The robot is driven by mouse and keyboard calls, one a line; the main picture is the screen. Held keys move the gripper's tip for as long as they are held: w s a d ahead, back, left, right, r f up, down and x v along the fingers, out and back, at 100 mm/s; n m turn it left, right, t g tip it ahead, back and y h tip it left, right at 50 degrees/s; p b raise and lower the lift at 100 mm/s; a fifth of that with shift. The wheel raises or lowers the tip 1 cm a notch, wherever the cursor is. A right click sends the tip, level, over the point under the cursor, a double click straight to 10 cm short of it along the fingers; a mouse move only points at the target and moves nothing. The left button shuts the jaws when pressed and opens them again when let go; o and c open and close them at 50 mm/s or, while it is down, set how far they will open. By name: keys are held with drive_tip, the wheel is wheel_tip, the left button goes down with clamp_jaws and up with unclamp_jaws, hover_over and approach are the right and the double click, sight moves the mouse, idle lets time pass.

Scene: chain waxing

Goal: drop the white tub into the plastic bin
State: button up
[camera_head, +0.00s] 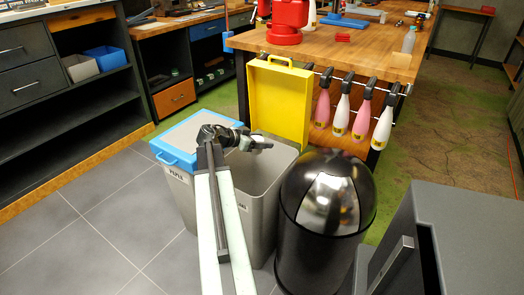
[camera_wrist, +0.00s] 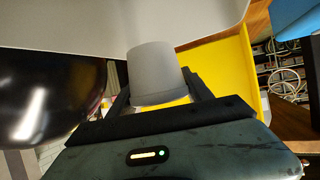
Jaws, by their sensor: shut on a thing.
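The white tub (camera_wrist: 155,68) sits between the two dark fingers of my gripper (camera_wrist: 160,92) in the wrist view and looks pale grey in the shade. My gripper is shut on it. In the head view my gripper (camera_head: 258,143) hangs over the open mouth of a grey open-topped bin (camera_head: 257,190). The tub cannot be made out clearly there. The bin's label is partly hidden by my arm. In the wrist view a pale bin wall (camera_wrist: 75,22) runs across the top, beyond the tub.
A bin with a blue-rimmed lid marked PAPER (camera_head: 190,138) stands left of the open bin. A black domed bin (camera_head: 325,205) stands right of it.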

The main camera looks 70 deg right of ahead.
sight(261, 152)
wheel_tip(261, 152, down, 6)
drive_tip(key=b, duration=0.6)
drive_tip(key=shift+r, duration=0.1)
drive_tip(key=o, duration=1.4)
drive_tip(key=p+v, duration=0.3)
drive_tip(key=v, duration=0.5)
